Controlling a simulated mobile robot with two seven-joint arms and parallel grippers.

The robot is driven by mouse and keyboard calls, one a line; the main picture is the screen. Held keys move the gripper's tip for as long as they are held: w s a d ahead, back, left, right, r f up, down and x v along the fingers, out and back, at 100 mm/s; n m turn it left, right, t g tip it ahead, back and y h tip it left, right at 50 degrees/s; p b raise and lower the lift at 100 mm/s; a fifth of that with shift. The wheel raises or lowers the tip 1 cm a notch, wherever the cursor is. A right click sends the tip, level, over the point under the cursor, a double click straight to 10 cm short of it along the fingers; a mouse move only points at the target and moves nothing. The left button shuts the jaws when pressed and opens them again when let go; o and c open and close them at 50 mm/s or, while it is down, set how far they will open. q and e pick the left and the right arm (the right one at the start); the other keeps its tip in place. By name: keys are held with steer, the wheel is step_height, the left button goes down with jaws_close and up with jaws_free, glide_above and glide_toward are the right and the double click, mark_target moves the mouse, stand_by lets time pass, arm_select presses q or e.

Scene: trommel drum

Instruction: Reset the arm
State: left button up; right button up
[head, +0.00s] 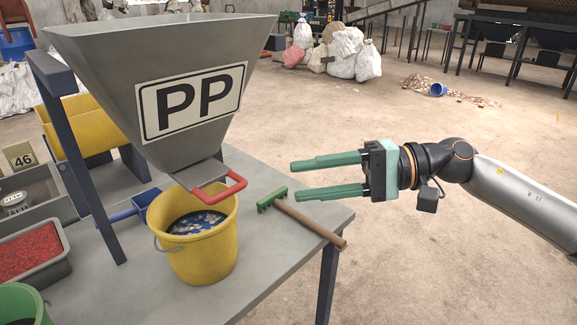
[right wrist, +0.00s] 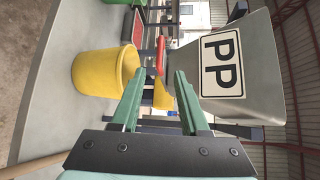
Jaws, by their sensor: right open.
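My right gripper (head: 328,176) is open and empty, to the right of the hopper and beyond the table's right edge. Its two green fingers point left, with clear air between them. In the right wrist view the fingers (right wrist: 157,92) stand apart with nothing gripped. A grey hopper (head: 160,60) marked PP stands over the table, with a red handle (head: 220,190) at its outlet. A yellow bucket (head: 205,255) stands below the outlet with blue and pale bits inside. Bucket and hopper (right wrist: 262,70) also show in the right wrist view. My left gripper is not in view.
A small green rake (head: 310,220) lies on the grey table (head: 290,262), its wooden handle overhanging the right edge. The floor at right is open.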

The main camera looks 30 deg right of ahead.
steer(key=w+d+f+n+t+h+p, duration=0.25)
steer(key=f+n+t+h+p, duration=0.4)
steer(key=n, duration=1.05)
steer(key=w+d+f+n+t+h+p, duration=0.1)
steer(key=w+d+f+n+t+h, duration=0.2)
steer(key=f+n, duration=1)
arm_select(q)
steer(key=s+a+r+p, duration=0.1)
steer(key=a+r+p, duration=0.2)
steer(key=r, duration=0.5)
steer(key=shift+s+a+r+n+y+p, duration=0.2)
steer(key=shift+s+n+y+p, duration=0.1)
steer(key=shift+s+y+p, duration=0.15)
arm_select(e)
steer(key=s+a+f+m+g+h, duration=0.1)
steer(key=s+a+f+m+g, duration=0.2)
steer(key=s+a+f+m, duration=0.2)
steer(key=s+a+f+m+g+h, duration=0.2)
steer(key=s+a+f+m+g, duration=0.2)
steer(key=s+f+m, duration=0.8)
steer(key=s+a+m, duration=0.1)
steer(key=a+m, duration=0.1)
steer(key=m, duration=0.2)
steer(key=shift+f, duration=0.15)
